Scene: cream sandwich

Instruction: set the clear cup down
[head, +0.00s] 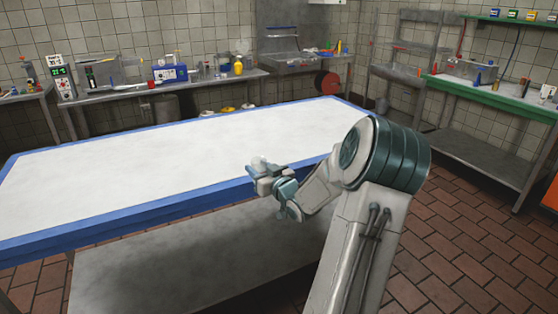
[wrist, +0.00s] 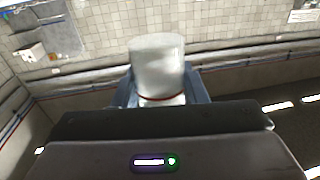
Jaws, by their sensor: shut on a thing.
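The clear cup (wrist: 157,66) is a pale, see-through cylinder with a thin red line near its lower part, in the middle of the wrist view. My gripper (wrist: 160,92) is shut on it, with a blue-grey finger on either side. In the head view my gripper (head: 268,178) shows at the near blue edge of the white table (head: 150,165). The cup is only a small pale shape (head: 258,162) there, partly hidden by the fingers. I cannot tell whether it is over the tabletop or in front of it.
The white tabletop is bare, with a raised-looking blue border. Side benches along the back wall hold a blue box (head: 170,73), a yellow bottle (head: 238,66) and other small items. A green-edged bench (head: 490,95) stands at the right.

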